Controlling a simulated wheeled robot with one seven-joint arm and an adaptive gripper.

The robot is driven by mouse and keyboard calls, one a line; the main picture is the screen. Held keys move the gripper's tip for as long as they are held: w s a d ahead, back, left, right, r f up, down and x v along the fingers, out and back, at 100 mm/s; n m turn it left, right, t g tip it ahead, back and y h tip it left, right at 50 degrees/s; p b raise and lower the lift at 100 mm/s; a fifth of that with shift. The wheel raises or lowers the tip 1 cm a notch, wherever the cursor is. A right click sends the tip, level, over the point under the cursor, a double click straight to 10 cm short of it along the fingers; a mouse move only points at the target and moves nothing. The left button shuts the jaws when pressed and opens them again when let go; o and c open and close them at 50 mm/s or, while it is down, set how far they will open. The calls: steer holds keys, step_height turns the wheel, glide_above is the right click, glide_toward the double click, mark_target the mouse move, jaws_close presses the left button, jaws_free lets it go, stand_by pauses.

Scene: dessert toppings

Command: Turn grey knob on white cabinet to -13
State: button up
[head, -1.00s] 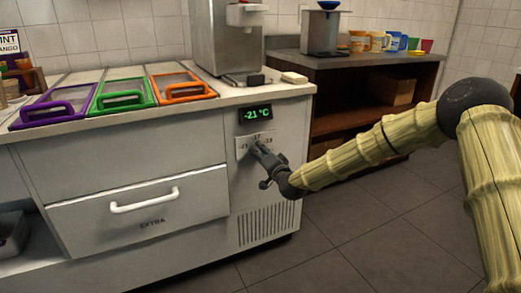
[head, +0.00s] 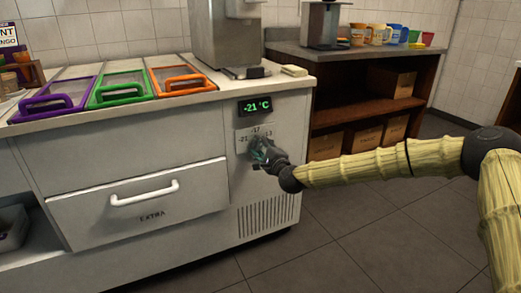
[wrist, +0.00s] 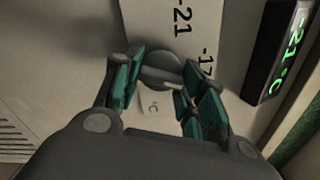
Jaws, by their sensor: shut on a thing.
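The white cabinet (head: 150,148) has a green digital display (head: 255,105) reading -21 °C; the display also shows in the wrist view (wrist: 291,52). Below it is a label plate (head: 241,134) marked -21, -17 and -13. The round grey knob (wrist: 160,70) sits on this plate in the wrist view, between the teal finger pads of my gripper (wrist: 160,80). In the head view my gripper (head: 262,152) covers the knob. The fingers are shut on the knob from both sides.
A drawer handle (head: 145,193) sticks out from the cabinet front, left of my gripper. A vent grille (head: 268,215) is below. Purple, green and orange-framed lids (head: 183,80) lie on top. Open floor (head: 345,235) lies to the right.

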steer(key=m, duration=0.1)
steer(key=m+b, duration=0.1)
steer(key=m, duration=0.1)
steer(key=m+b, duration=0.1)
steer(key=shift+f+m, duration=0.3)
steer(key=shift+r+m+b, duration=0.1)
steer(key=shift+m+b, duration=0.85)
steer(key=shift+m, duration=0.55)
steer(key=o, duration=1)
steer(key=shift+s, duration=0.15)
steer(key=v, duration=1.2)
